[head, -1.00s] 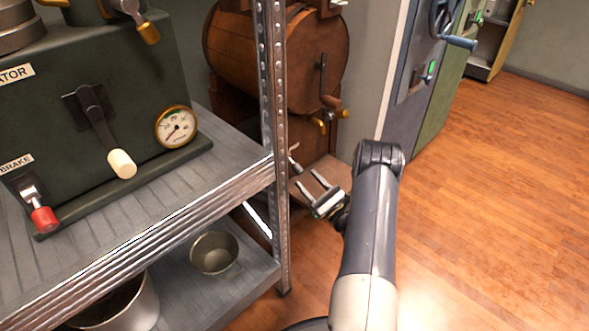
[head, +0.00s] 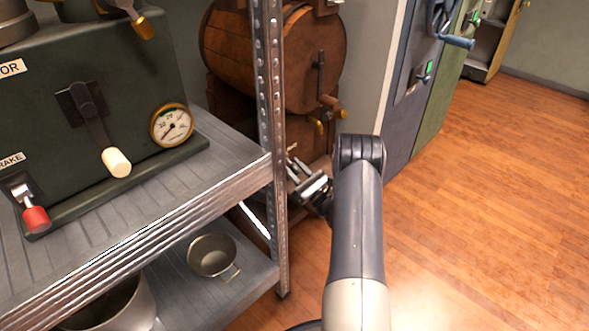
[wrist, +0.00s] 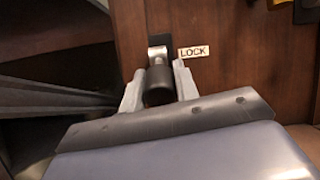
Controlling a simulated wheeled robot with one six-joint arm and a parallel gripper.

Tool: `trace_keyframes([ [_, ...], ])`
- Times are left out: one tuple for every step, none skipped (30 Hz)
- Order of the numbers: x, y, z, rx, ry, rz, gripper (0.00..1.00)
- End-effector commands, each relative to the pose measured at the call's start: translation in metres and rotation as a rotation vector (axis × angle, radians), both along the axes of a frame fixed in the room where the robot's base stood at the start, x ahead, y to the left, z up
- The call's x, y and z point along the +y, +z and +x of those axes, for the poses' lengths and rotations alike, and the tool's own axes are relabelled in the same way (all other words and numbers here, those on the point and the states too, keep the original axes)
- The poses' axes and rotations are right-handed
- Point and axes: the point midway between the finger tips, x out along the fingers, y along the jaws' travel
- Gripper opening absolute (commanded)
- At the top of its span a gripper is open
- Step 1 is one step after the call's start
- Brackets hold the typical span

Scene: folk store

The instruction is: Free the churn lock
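The churn is a wooden barrel (head: 270,55) behind the metal shelf post in the head view. In the wrist view the lock lever (wrist: 159,84) has a bright metal top and a dark grip, on a dark plate in a brown wooden panel. A label reading LOCK (wrist: 193,52) is right of it. My gripper (wrist: 160,75) has one finger on each side of the lever's dark grip. The fingers look open, with hardly any gap to the grip; I cannot tell if they touch it. In the head view my gripper (head: 297,170) is low, beside the shelf post, in front of the churn's base.
A metal shelf post (head: 270,130) stands close left of my gripper. The shelf holds a green machine (head: 130,60) with levers and a gauge; a metal pot (head: 212,256) sits on the lower shelf. The wooden floor (head: 480,200) on the right is clear.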

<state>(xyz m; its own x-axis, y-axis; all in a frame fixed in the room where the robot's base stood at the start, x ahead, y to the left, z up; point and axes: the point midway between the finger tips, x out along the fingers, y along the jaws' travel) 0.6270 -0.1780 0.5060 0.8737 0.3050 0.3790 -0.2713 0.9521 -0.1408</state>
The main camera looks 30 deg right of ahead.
Motion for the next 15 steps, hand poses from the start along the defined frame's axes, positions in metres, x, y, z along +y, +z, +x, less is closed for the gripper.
trace_keyframes([
  [-0.0001, -0.0002, -0.0001, 0.000, 0.000, 0.000, 0.25],
  [-0.0001, -0.0002, -0.0001, 0.000, 0.000, 0.000, 0.23],
  [-0.0001, -0.0002, -0.0001, 0.000, 0.000, 0.000, 0.19],
  [-0.0001, -0.0003, -0.0001, 0.000, 0.000, 0.000, 0.17],
  [0.0000, -0.0003, -0.0001, 0.000, 0.000, 0.000, 0.14],
  [0.0000, -0.0003, -0.0002, 0.000, 0.000, 0.000, 0.11],
  [0.0000, -0.0003, -0.0002, 0.000, 0.000, 0.000, 0.09],
  [0.0000, -0.0003, -0.0002, 0.000, 0.000, 0.000, 0.06],
  [0.0001, -0.0003, -0.0002, 0.000, 0.000, 0.000, 0.03],
  [0.0001, -0.0003, -0.0002, 0.000, 0.000, 0.000, 0.00],
  [0.0001, -0.0003, -0.0002, 0.000, 0.000, 0.000, 0.00],
  [0.0001, -0.0005, -0.0003, 0.000, 0.000, 0.000, 0.00],
  [0.0001, -0.0005, -0.0003, 0.000, 0.000, 0.000, 0.00],
  [0.0001, -0.0005, -0.0003, 0.000, 0.000, 0.001, 0.00],
  [0.0002, -0.0005, -0.0003, 0.000, 0.001, 0.000, 0.00],
])
